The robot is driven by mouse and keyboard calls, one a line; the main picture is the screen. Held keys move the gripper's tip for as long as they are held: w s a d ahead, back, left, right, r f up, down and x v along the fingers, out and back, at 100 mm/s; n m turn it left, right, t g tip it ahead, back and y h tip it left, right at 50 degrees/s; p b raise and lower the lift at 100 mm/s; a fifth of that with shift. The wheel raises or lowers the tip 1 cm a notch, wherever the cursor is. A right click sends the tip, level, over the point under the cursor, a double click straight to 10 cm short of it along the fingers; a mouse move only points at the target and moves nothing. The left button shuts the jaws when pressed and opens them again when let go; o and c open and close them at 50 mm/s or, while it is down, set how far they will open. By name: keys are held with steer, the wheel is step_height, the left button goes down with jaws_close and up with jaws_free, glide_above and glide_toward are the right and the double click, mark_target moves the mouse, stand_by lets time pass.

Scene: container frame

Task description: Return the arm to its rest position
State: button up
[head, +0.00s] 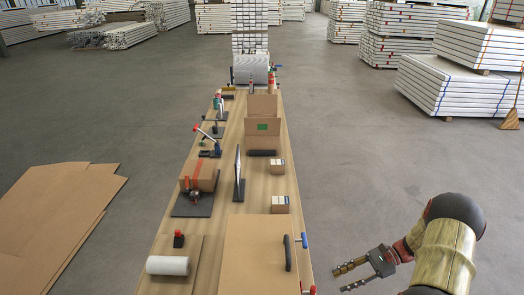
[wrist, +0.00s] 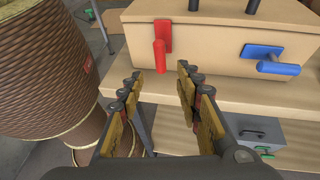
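My gripper (head: 341,279) is at the lower right in the head view, off the right side of the long wooden table (head: 211,238). It is held out over the floor, pointing left toward the table. My arm bends in from the right edge. In the wrist view the two fingers (wrist: 159,75) are spread apart with nothing between them. Beyond the fingertips is a cardboard box (wrist: 215,30) with a red handle (wrist: 160,50) and a blue handle (wrist: 272,60). The gripper appears apart from the box.
The same large box (head: 258,250) stands at the table's near end. A paper roll (head: 168,265), a strapped carton (head: 205,174) and small boxes (head: 280,204) are on the table. A grey case (wrist: 255,132) sits below the tabletop. Floor right of the table is mostly clear.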

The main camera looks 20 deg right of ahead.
steer(key=shift+f, duration=0.1)
steer(key=s+f+n+g+h, duration=0.1)
steer(key=s+f+h, duration=0.1)
steer(key=s+f, duration=0.15)
steer(key=s+a+r+n+h+b, duration=0.2)
steer(key=a+r+n+h, duration=0.35)
steer(key=r, duration=0.25)
steer(key=s+a+r+n+h+b, duration=0.1)
steer(key=a+r+n+h+b, duration=0.35)
steer(key=r, duration=0.45)
steer(key=s+a+r+n+t+h+b, duration=0.1)
steer(key=s+a+r+n+t+b, duration=0.2)
steer(key=a+r+n, duration=0.5)
steer(key=shift+s+a+r+t+h, duration=0.4)
steer(key=shift+a+r+t, duration=0.9)
steer(key=shift+a, duration=1.3)
steer(key=shift+s, duration=0.15)
